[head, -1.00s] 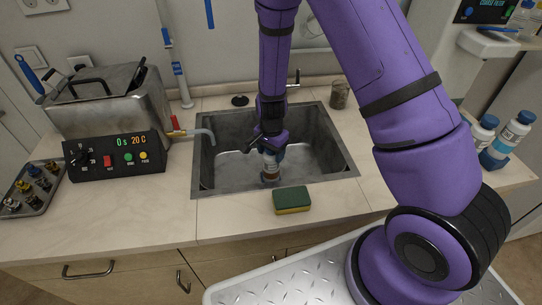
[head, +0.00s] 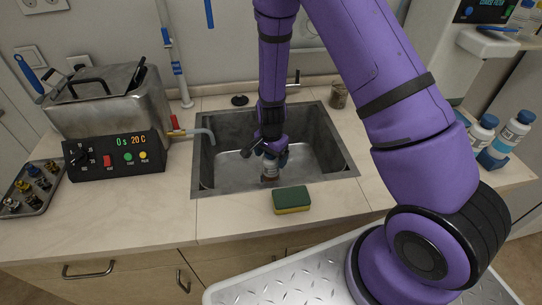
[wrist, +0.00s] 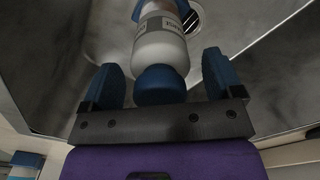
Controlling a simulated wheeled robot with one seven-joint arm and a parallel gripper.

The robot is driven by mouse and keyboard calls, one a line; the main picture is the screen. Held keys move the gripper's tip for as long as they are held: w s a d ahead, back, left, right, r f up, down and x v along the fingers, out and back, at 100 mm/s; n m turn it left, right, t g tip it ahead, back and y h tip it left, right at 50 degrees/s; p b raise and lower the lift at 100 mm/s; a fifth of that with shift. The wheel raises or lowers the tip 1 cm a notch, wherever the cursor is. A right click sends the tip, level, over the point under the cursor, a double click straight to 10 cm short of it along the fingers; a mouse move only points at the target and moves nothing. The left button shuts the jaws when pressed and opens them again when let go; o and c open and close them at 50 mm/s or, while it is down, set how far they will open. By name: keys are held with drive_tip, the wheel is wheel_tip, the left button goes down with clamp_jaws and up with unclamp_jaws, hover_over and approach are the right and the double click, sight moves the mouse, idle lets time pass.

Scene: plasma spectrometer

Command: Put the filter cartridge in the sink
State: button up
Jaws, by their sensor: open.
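The filter cartridge (head: 270,171), a white labelled cylinder with a blue cap, is inside the steel sink (head: 219,178), near its front wall. It appears to rest on the sink floor. In the wrist view the cartridge (wrist: 160,50) has its blue cap towards my palm, and its far end is cut off by the top edge. My gripper (head: 272,154) is over the cartridge in the sink. Its blue fingers (wrist: 160,82) are open on either side of the cartridge, with a gap visible on both sides. In the head view the gripper hides the cartridge's upper part.
A green and yellow sponge (head: 291,200) lies on the counter at the sink's front edge. A steel bath with a control panel (head: 115,155) stands left, its spout (head: 204,134) reaching over the rim. A brown jar (head: 338,96) stands behind right. The sink's right side is free.

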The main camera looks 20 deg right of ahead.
drive_tip(key=s+d+r+n+t+y, duration=0.1)
drive_tip(key=s+d+r+n, duration=0.2)
drive_tip(key=r, duration=1.4)
drive_tip(key=s+r+n+t, duration=0.15)
drive_tip(key=s+r, duration=0.35)
drive_tip(key=r, duration=1.1)
drive_tip(key=s+d+r+n+t, duration=0.1)
drive_tip(key=s+d+r+n, duration=0.1)
drive_tip(key=s+r, duration=0.4)
drive_tip(key=s+d+r+n+t+h, duration=0.1)
drive_tip(key=s+r+n, duration=0.3)
drive_tip(key=s, duration=0.8)
drive_tip(key=shift+s+d+r+n+t, duration=0.3)
drive_tip(key=shift+d+r+n+t, duration=0.05)
drive_tip(key=shift+d+r, duration=0.55)
